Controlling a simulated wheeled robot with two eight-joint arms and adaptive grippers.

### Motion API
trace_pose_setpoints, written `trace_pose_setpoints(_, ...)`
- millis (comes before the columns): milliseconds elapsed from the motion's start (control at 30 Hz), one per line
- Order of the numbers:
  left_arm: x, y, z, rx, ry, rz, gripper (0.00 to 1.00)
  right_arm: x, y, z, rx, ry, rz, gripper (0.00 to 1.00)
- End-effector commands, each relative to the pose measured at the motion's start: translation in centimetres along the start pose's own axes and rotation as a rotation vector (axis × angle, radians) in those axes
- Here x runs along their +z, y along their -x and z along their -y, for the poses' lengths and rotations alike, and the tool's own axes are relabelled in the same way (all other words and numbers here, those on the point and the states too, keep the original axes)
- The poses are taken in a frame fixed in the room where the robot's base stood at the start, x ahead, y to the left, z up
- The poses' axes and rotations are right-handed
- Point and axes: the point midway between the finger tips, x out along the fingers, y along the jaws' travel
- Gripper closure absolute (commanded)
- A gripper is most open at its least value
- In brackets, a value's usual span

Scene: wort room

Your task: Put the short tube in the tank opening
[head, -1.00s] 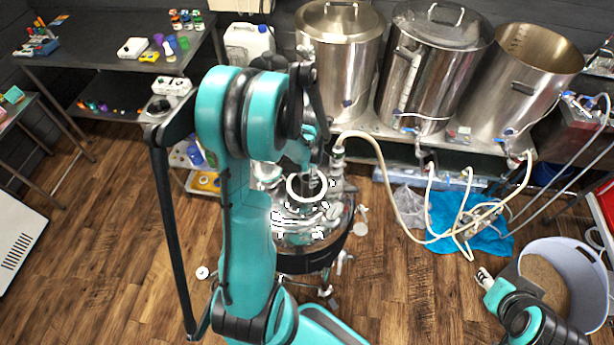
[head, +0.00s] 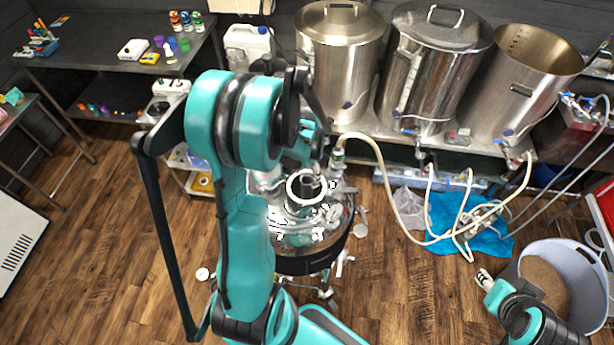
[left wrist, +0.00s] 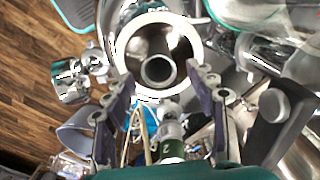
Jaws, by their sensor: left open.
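The tank (head: 325,237) is a shiny round vessel in the middle of the head view. Its opening (head: 306,202) has a white rim, which also shows in the left wrist view (left wrist: 127,38). The short tube (left wrist: 158,71) is a dark grey ring seen end-on inside that rim, toward its near side; how deep it sits I cannot tell. It shows in the head view (head: 307,186) as a dark upright piece. My left gripper (left wrist: 161,76) is open, its fingers apart on either side of the tube. My right gripper (head: 484,275) is far off at lower right, its jaws too small to judge.
Three steel kettles (head: 340,60) stand on a bench behind the tank. A pale hose (head: 385,170) runs from a fitting beside the opening toward a blue cloth (head: 445,215). A white bucket (head: 582,255) stands at right. The wooden floor left of the tank is mostly clear.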

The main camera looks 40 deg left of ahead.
Motion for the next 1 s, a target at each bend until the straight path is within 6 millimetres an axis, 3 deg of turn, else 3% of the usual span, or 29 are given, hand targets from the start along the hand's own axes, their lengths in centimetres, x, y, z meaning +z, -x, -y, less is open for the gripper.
trace_pose_setpoints(100,0.1,3.0,0.0,0.000,0.000,0.000,0.44,-0.3,0.4,0.0,0.000,0.000,0.000,0.60)
trace_pose_setpoints(300,0.1,7.2,-0.1,0.000,0.000,0.000,0.44,-0.6,0.8,0.0,0.000,0.000,0.000,0.60)
trace_pose_setpoints(600,0.0,10.4,-0.8,-0.010,0.004,-0.015,0.44,-0.7,1.0,0.0,0.000,0.000,0.000,0.60)
trace_pose_setpoints(767,0.0,13.0,-4.6,-0.062,0.033,-0.109,0.44,-0.7,1.0,0.0,0.000,0.000,0.000,0.60)
trace_pose_setpoints(1000,1.2,16.6,-12.6,-0.113,0.114,-0.365,0.44,-0.7,1.0,0.0,0.000,0.000,0.000,0.60)
